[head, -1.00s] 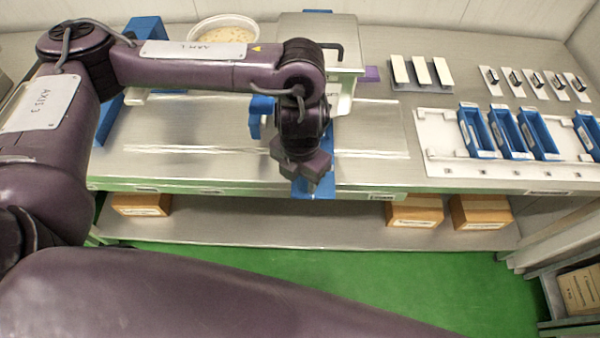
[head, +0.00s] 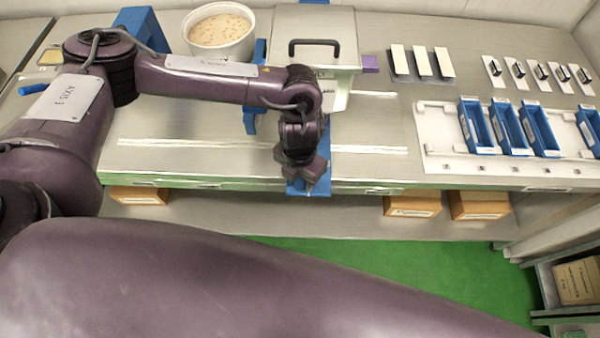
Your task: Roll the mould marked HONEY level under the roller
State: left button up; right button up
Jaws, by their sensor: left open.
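Several blue trough moulds (head: 508,128) stand in the white rack at the right; their end labels are too small to read, so I cannot tell which says HONEY. My left gripper (head: 308,180) is open at the front edge of the steel table, pointing down. A blue piece (head: 323,163) shows beneath and beside it; I cannot tell whether this is a mould or part of a fixture. Behind my wrist stands a pale box with a grey lid and dark handle (head: 316,44), with blue parts around it. A roller is not clearly visible. My right gripper is out of view.
A white tub of speckled mass (head: 221,32) stands at the back left. White bars on a grey plate (head: 421,64) and several small handled pieces (head: 539,75) lie at the back right. The white rack (head: 440,148) has an empty stretch. Cardboard boxes (head: 412,205) sit below.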

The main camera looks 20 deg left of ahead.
pick_arm(q)
jog(key=shift+s, duration=0.2)
jog(key=shift+c, duration=0.2)
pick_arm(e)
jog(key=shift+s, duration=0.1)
pick_arm(q)
jog(key=shift+w, duration=0.1)
grip_shut()
